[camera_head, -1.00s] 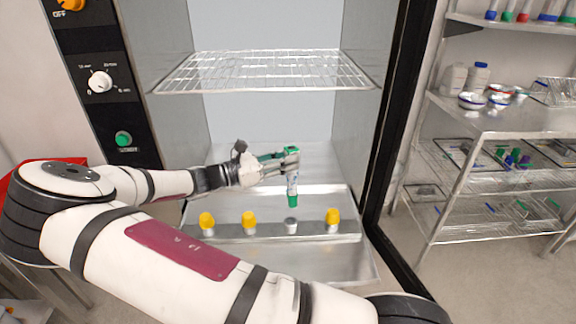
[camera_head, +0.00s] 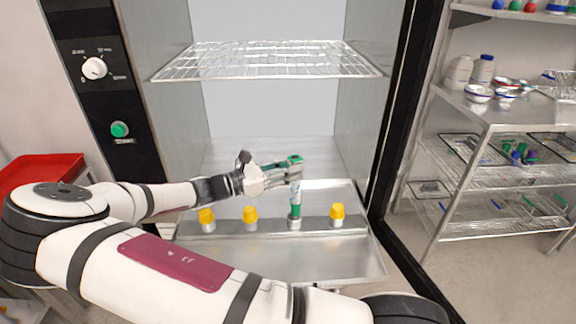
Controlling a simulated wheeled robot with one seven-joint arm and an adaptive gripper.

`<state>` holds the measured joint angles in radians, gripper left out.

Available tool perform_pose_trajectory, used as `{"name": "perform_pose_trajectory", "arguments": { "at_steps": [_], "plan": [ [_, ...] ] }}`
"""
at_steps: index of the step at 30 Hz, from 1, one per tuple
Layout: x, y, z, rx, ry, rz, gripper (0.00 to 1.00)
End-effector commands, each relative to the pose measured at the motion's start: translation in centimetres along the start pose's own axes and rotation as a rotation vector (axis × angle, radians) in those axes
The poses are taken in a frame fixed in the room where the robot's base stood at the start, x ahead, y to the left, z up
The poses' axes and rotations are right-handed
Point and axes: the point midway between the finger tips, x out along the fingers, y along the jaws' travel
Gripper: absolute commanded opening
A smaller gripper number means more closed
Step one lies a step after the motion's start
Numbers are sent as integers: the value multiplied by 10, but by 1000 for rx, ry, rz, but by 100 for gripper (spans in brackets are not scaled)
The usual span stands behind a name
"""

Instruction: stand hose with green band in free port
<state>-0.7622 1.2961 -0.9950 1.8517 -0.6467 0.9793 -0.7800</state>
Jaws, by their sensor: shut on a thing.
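My gripper (camera_head: 293,171) is shut on the hose (camera_head: 296,193) near its upper part, in the middle of the washer chamber. The hose hangs upright, light on top with a green band (camera_head: 296,210) at its lower end. The green band is right at the top of the white free port (camera_head: 295,223), third from the left in the row. Whether the hose's end is inside the port or just touching it, I cannot tell. Yellow caps cover the other ports: one at the far left (camera_head: 206,216), one beside it (camera_head: 250,215) and one at the right (camera_head: 337,212).
The ports stand on a metal rail (camera_head: 272,225) inside the open washer. A wire rack (camera_head: 265,62) hangs above my gripper. The washer's dark door frame (camera_head: 392,150) is at the right, with metal shelves (camera_head: 500,122) beyond it.

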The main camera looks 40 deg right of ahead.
Motion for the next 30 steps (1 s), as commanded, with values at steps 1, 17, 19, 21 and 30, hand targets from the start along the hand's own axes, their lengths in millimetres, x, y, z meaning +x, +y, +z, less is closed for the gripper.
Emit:
{"name": "perform_pose_trajectory", "arguments": {
  "at_steps": [1,17,19,21,30],
  "plan": [
    [0,1,-5,0,-1,0,0],
    [0,0,-40,-4,4,1,0],
    [-1,0,-45,-4,7,1,0],
    [-1,-1,-49,-3,8,1,0],
    [-1,-1,-52,-4,8,1,0]
  ]
}}
